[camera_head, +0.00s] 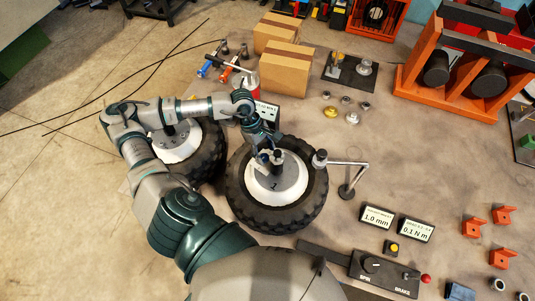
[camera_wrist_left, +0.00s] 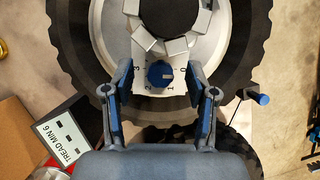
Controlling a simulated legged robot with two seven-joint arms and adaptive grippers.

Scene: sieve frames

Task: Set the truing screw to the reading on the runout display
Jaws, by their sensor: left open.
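The truing screw is a blue knob (camera_wrist_left: 160,74) on a white plate with a scale from 0 to 3 in the left wrist view. I cannot tell surely which number it points at. It sits at the hub of a black-tyred wheel (camera_head: 312,205). My left gripper (camera_wrist_left: 160,82) is open, one finger on each side of the knob; contact is not visible. In the head view my left gripper (camera_head: 268,153) is over the wheel's far side. A small display (camera_head: 376,217) reads 1.0 mm. My right gripper is not in view.
A second display (camera_head: 415,230) reads 0.1 N m. A control box (camera_head: 385,272) with spin and brake controls stands at the front. A gauge arm (camera_head: 348,163) stands right of the wheel. A second wheel (camera_head: 208,160) is at the left. A TREAD MIN sign (camera_wrist_left: 62,138) is beside the gripper.

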